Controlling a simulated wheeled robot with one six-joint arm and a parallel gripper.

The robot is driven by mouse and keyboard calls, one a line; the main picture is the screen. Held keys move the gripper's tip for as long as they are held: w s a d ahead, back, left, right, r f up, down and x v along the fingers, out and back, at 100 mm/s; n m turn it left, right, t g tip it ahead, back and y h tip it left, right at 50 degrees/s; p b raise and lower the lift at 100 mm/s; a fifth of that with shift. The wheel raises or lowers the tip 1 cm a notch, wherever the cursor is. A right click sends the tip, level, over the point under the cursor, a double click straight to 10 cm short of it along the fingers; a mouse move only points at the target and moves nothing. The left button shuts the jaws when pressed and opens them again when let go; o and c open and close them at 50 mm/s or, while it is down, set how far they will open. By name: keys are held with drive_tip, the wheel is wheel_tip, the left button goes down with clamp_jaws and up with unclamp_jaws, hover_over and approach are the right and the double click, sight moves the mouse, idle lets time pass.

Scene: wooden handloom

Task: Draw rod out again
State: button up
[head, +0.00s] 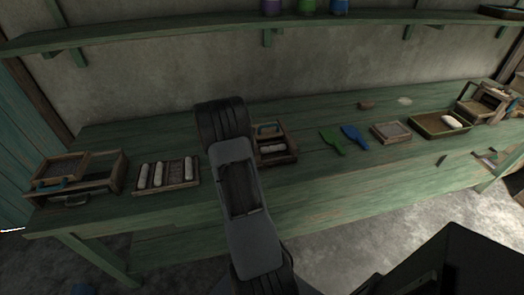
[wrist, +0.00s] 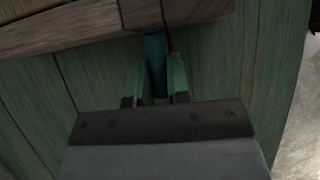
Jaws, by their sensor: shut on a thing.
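In the wrist view a dark blue rod (wrist: 155,58) stands between the two green fingers of my gripper (wrist: 157,78), which is shut on it. The rod's far end meets a wooden frame (wrist: 75,28) at the top of the view. How deep it sits in the wood cannot be seen. In the head view my arm covers the gripper and the rod.
A rack with several pale rolls (head: 200,178) and a wooden box frame (head: 119,172) stand on the green bench to the left. A green brush (head: 331,142), a blue brush (head: 354,137), and trays (head: 414,127) lie to the right. A shelf (head: 180,34) runs above.

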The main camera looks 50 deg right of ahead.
drive_tip(key=w+a, duration=0.3)
drive_tip(key=a, duration=0.1)
drive_tip(key=w+a+p, duration=0.1)
drive_tip(key=w+a, duration=0.3)
drive_tip(key=shift+w+a+p, duration=0.15)
drive_tip(key=shift+a+p, duration=0.1)
drive_tip(key=shift+p, duration=0.05)
drive_tip(key=o, duration=0.9)
drive_tip(key=shift+c, duration=0.2)
drive_tip(key=p+v, duration=0.5)
drive_tip(key=v, duration=0.1)
drive_tip(key=shift+r, duration=0.35)
drive_tip(key=shift+w+a+r, duration=0.1)
drive_tip(key=shift+a, duration=0.05)
